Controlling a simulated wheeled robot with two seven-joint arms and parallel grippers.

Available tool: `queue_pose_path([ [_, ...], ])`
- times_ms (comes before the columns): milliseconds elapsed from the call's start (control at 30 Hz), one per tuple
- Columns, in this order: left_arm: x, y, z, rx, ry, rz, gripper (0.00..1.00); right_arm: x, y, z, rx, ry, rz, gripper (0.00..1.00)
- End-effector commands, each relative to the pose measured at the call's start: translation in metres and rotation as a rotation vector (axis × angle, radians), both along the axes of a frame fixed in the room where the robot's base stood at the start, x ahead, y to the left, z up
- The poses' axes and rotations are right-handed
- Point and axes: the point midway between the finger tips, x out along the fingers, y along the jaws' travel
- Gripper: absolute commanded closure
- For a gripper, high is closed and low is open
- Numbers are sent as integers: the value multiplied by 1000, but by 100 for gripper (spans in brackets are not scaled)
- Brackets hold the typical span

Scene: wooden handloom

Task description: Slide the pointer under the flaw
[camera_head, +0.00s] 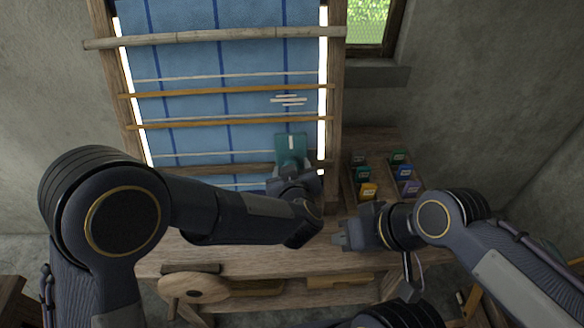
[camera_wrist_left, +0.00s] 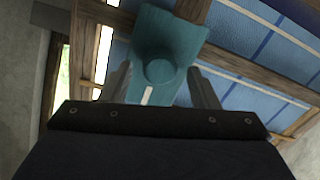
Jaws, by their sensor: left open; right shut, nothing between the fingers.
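The pointer is a teal plate (camera_head: 291,145) with a white line and a round knob, on the wooden rail at the lower edge of the blue cloth. The flaw, a patch of short white threads (camera_head: 289,100), lies above it in the head view, nearly in line with it. My left gripper (camera_head: 291,170) is at the pointer's lower end. In the left wrist view its open fingers (camera_wrist_left: 161,85) stand either side of the pointer's knob (camera_wrist_left: 160,70); contact cannot be told. My right gripper (camera_head: 339,236) is shut and empty, away to the right over the bench.
The blue cloth (camera_head: 180,105) hangs in a wooden loom frame with crossing rods (camera_head: 220,90). A tray with several coloured blocks (camera_head: 399,172) sits to the right of the loom. A wooden bench (camera_head: 270,262) runs below, with a round wooden piece (camera_head: 194,288) in front.

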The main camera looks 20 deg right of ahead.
Motion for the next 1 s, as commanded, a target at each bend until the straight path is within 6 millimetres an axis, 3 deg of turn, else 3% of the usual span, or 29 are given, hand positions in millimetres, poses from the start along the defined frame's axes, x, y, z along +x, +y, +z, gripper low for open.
queue_pose_path([
  [200, -35, 11, 14, -2, -3, -4, 45, 0, 0, -9, 0, 0, 0, 100],
  [400, -55, 18, 23, -1, -2, -3, 45, 0, 0, -11, 0, 0, 0, 100],
  [1000, -58, 20, 26, -3, 0, -2, 45, 0, 0, -11, 0, 0, 0, 100],
])
